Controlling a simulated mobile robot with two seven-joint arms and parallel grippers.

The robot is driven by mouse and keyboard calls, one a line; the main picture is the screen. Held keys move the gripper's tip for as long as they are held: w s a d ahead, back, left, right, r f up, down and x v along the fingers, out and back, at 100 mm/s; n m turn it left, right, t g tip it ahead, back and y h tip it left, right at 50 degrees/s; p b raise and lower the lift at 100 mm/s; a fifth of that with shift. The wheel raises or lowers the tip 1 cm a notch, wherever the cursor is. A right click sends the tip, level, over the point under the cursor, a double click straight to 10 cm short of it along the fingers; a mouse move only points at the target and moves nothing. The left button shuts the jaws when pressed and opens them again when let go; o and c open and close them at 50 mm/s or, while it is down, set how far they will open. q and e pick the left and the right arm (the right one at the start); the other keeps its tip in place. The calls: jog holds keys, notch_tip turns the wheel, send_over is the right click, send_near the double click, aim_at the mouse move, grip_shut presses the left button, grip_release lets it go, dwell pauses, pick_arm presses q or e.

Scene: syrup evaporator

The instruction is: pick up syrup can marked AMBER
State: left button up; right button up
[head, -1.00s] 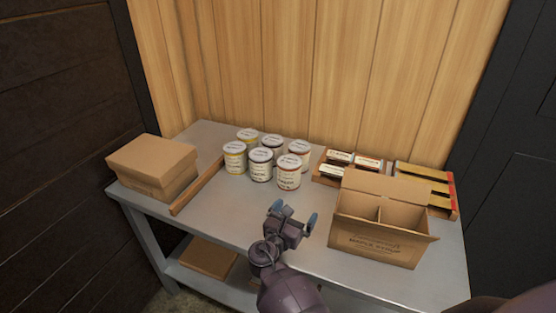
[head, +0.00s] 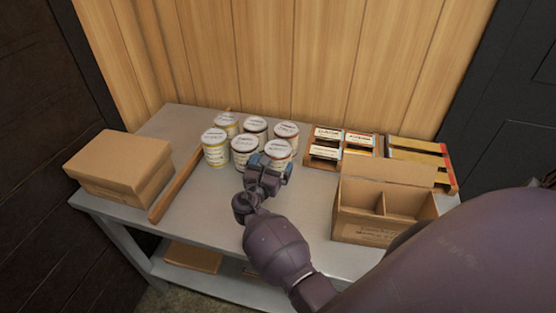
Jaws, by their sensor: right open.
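Several syrup cans stand upright in two close rows on the grey table. The front row has a can with yellow bands (head: 215,150) at left, a dark-banded can (head: 243,150) in the middle and a reddish-banded can (head: 279,150) at right. Behind them are another yellow-banded can (head: 227,122), a dark-banded can (head: 255,128) and a reddish-banded can (head: 287,132). The lettering is too small for me to tell which is AMBER. My right gripper (head: 272,168) is open at the front right can, hiding its lower part; I cannot tell whether it touches. My left gripper is not in view.
A closed cardboard box (head: 120,168) and a wooden strip (head: 175,188) lie left of the cans. Small wooden trays with labels (head: 342,140) stand to the right. An open divided carton (head: 365,225) is at front right. The front middle of the table (head: 205,205) is clear.

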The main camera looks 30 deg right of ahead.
aim_at(277, 152)
jog(key=shift+w+d, duration=0.45)
jog(key=shift+d, duration=0.05)
jog(key=shift+f+x, duration=0.15)
jog(key=shift+x, duration=1)
jog(key=shift+f+x, duration=0.15)
jog(key=shift+x, duration=1)
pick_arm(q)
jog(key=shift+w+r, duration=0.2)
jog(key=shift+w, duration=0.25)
pick_arm(e)
jog(key=shift+w+a, duration=0.1)
jog(key=shift+c, duration=0.3)
jog(key=c, duration=1)
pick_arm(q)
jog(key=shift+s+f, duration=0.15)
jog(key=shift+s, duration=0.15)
pick_arm(e)
jog(key=shift+r, duration=0.1)
jog(key=shift+c, duration=0.6)
jog(key=shift+r, duration=0.1)
